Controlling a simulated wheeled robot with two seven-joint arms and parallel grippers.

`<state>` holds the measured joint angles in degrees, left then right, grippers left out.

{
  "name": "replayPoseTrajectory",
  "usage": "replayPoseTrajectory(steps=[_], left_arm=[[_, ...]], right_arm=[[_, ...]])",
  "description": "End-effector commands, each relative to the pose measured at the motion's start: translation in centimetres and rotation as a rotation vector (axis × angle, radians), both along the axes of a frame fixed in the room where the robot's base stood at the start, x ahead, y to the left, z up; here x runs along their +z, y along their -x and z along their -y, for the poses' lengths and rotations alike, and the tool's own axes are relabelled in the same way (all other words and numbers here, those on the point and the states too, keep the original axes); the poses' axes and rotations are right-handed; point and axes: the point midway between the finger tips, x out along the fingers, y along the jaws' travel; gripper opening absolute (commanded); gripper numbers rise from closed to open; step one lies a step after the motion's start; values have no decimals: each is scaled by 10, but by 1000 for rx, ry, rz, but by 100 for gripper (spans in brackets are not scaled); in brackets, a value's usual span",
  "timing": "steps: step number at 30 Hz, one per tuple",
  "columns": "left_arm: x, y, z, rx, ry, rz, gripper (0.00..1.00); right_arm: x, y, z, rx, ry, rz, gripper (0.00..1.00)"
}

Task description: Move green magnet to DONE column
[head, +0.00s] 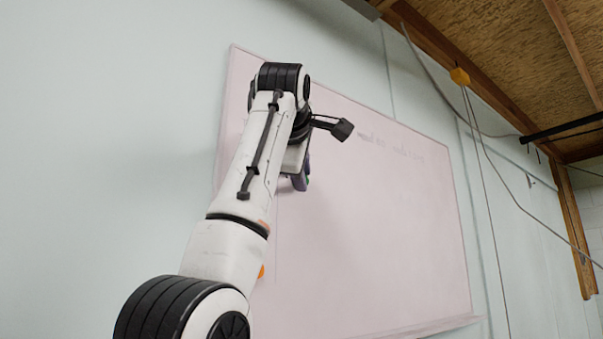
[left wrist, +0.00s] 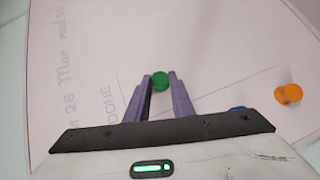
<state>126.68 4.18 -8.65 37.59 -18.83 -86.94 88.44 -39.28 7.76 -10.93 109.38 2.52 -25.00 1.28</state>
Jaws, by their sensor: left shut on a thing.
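In the left wrist view a round green magnet (left wrist: 160,80) sits between the tips of the purple fingers of my left gripper (left wrist: 161,84), which is shut on it. My right gripper is not in view.
An orange magnet (left wrist: 288,94) is on the board to the right in the left wrist view. A blue magnet (left wrist: 238,109) is partly hidden behind my gripper. Handwriting (left wrist: 65,65) runs along the left.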

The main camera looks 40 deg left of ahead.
Motion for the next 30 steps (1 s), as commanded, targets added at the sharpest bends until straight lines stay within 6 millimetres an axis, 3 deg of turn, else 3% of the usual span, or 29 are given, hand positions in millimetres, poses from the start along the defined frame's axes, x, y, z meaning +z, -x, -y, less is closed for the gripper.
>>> replayPoseTrajectory(steps=[1,2,6,17,30], left_arm=[[-2,-1,0,-1,1,-3,1],[-2,-1,0,-1,1,-3,23],[-1,-1,0,0,0,-3,43],[0,5,3,0,0,0,43],[13,73,40,-1,0,0,43]], right_arm=[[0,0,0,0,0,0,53],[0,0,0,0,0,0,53],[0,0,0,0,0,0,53],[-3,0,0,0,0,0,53],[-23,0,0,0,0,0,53]])
